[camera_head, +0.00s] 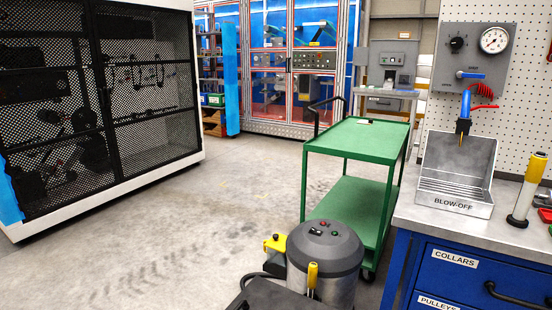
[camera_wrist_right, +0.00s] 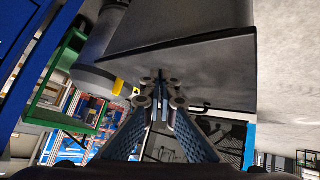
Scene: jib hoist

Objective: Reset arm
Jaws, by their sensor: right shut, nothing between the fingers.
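My right gripper (camera_wrist_right: 161,84) shows in the right wrist view, with its fingertips together and nothing between them. It points toward a dark grey slab-like surface that fills the upper middle of that view. I cannot tell the gap between them. Neither gripper shows in the head view, and my left gripper is in no frame.
A grey canister (camera_head: 325,250) with yellow parts stands close in front. Behind it is a green cart (camera_head: 370,135). A workbench (camera_head: 440,225) with a blow-off tray (camera_head: 455,172) is at right. A mesh cabinet (camera_head: 150,75) is at left. The floor between is clear.

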